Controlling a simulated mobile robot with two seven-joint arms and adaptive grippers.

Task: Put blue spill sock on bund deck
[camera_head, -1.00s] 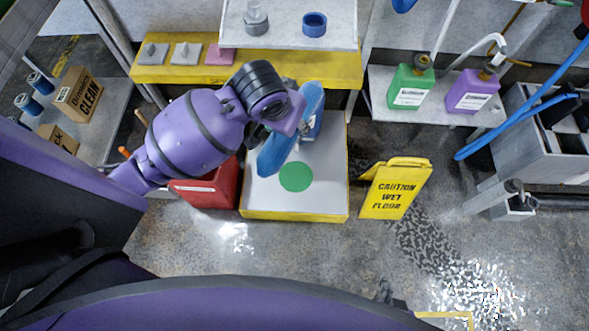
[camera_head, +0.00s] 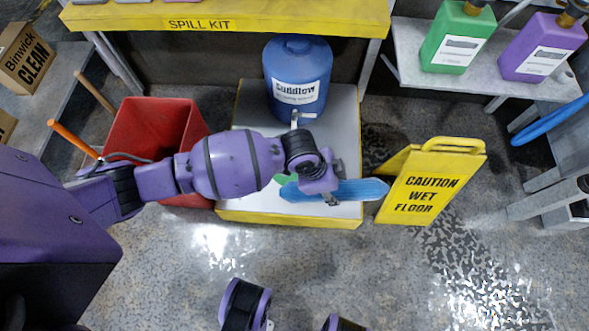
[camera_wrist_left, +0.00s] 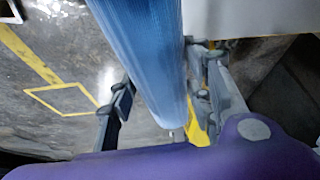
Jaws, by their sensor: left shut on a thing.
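The blue spill sock (camera_head: 362,190) lies crosswise in my left gripper (camera_head: 330,190), over the front part of the bund deck (camera_head: 252,112). In the picture its right end reaches past the deck's right edge. I cannot tell whether it touches the deck. The deck is pale grey with yellow edges; its green disc (camera_head: 284,178) is mostly hidden by my arm and the sock. In the left wrist view the ribbed sock (camera_wrist_left: 150,50) runs between the fingers of my left gripper (camera_wrist_left: 165,98), which is shut on it. My right gripper is not clearly visible.
A blue drum (camera_head: 298,75) stands on the back of the deck. A red bin (camera_head: 150,130) is to its left, a yellow wet-floor sign (camera_head: 428,185) to its right. The yellow spill kit shelf (camera_head: 290,20) is behind. Floor in front is clear.

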